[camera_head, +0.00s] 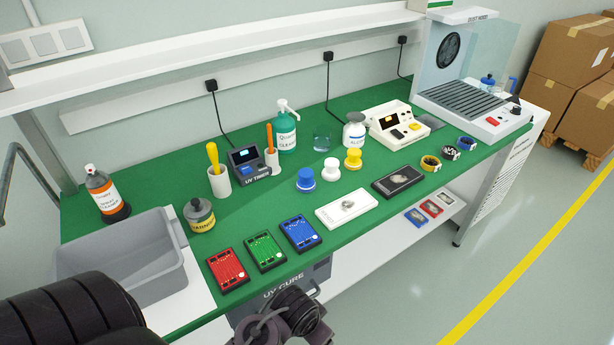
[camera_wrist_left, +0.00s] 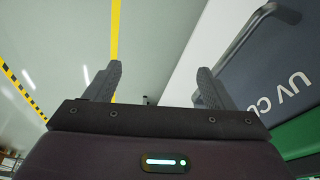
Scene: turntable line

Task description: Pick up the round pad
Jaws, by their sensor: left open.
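Three small round knob-shaped pieces stand in a group near the middle of the green bench (camera_head: 150,255) in the head view: a blue one (camera_head: 305,180), a white one (camera_head: 331,169) and a yellow one (camera_head: 353,159). I cannot tell which of them is the round pad. My left gripper (camera_wrist_left: 154,82) is open and empty in the left wrist view. Its fingers are over the floor beside the dark UV CURE box (camera_wrist_left: 285,75), below the bench top and apart from the round pieces. My right gripper is not in view.
Red (camera_head: 227,269), green (camera_head: 265,252) and blue (camera_head: 300,233) boards line the front edge. A white tray (camera_head: 330,216) and a black tray (camera_head: 381,184) lie right of them. A grey bin (camera_head: 125,277) stands left. Bottles and tool cups stand behind; a shelf (camera_head: 200,62) hangs above.

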